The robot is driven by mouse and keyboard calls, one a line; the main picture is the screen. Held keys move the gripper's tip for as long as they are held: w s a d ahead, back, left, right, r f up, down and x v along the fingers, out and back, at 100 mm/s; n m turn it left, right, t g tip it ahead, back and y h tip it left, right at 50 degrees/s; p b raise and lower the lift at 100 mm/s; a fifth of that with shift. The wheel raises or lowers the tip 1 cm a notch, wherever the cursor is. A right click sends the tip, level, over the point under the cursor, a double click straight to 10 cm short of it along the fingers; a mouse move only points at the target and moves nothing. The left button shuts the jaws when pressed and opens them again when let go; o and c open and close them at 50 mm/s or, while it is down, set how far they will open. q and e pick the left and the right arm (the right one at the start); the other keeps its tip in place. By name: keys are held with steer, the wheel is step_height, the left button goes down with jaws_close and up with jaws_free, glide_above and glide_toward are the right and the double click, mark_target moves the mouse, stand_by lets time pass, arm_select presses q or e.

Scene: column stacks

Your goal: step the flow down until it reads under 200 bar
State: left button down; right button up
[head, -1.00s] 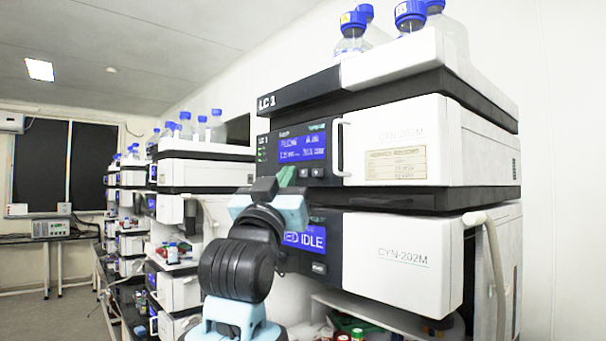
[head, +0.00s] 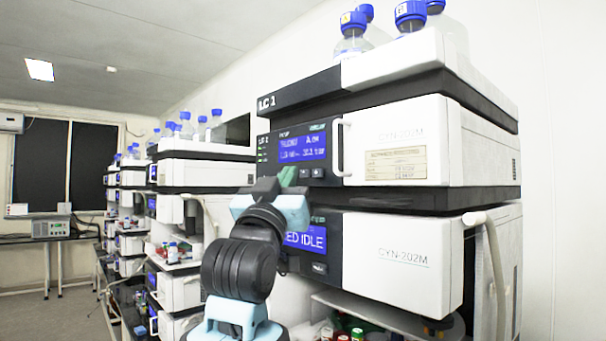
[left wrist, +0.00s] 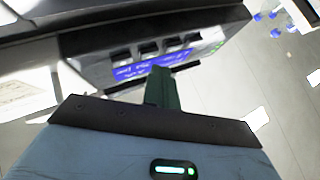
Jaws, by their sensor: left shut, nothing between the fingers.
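The upper instrument module labelled LC 1 has a blue display (head: 302,147) with white text in two rows. Its figures are too blurred for me to read surely. Small square buttons (head: 317,173) sit just below the display. My left gripper (head: 288,177) is shut and empty, its green fingertips at the lower left of this panel, by the button row. In the left wrist view the fingertips (left wrist: 161,84) point at the panel, close to the blue display (left wrist: 140,69) and several buttons (left wrist: 150,48). I cannot tell whether they touch a button. My right gripper is not in view.
A white handle (head: 339,148) stands out right of the display. The lower module's screen (head: 306,240) reads IDLE, partly hidden by my left arm. Blue-capped bottles (head: 352,38) stand on top. More instrument stacks (head: 205,165) line the left, with open floor beyond.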

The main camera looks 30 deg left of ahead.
arm_select(q)
steer(key=shift+w+d, duration=0.15)
steer(key=shift+w, duration=0.15)
steer(key=shift+w+d, duration=0.15)
steer(key=shift+w, duration=0.25)
stand_by(0.8)
steer(key=shift+s, duration=0.1)
steer(key=shift+s+a, duration=0.35)
steer(key=shift+s, duration=0.3)
steer(key=s, duration=0.1)
steer(key=s+a, duration=0.1)
steer(key=s, duration=0.1)
steer(key=s+a, duration=0.1)
steer(key=shift+s, duration=0.35)
stand_by(0.3)
steer(key=shift+d+f+h, duration=0.1)
steer(key=shift+h, duration=0.2)
stand_by(0.4)
